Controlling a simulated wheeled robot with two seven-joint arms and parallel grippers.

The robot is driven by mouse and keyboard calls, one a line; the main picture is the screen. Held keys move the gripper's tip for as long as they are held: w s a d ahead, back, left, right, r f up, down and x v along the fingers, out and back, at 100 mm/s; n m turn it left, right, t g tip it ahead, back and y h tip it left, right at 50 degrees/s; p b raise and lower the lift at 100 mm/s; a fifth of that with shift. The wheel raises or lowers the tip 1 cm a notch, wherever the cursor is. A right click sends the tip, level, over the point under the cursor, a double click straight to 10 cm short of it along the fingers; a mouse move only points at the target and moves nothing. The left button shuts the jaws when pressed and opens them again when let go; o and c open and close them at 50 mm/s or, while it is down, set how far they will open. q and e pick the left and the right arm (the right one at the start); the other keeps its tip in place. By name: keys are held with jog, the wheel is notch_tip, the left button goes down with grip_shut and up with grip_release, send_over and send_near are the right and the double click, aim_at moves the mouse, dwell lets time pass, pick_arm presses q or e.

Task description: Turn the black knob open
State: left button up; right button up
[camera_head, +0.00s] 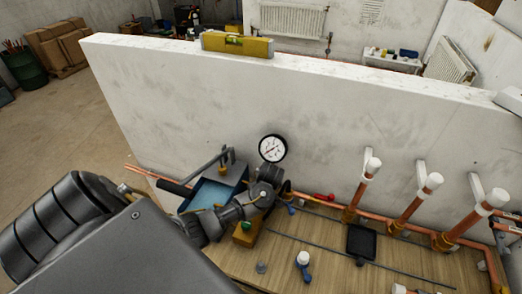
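My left arm comes in from the left, and its gripper (267,183) is over the work board, just below the round white pressure gauge (272,148). Its fingertips are small and dark here, so I cannot tell whether they are open or shut, or whether they touch anything. I cannot pick out the black knob; the gripper and wrist may cover it. Beside the wrist is a blue open tank (209,193) with a lever and a black handle grip (174,187). My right gripper is not in view.
A white wall panel (200,105) stands behind the board, with a yellow level (237,44) on top. Copper pipes with white caps (433,181) rise at the right. A black tray (361,242), a red-handled tool (324,197) and a white-and-blue piece (303,260) lie on the board.

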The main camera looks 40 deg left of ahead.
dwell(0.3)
pick_arm(q)
jog(key=o, duration=1)
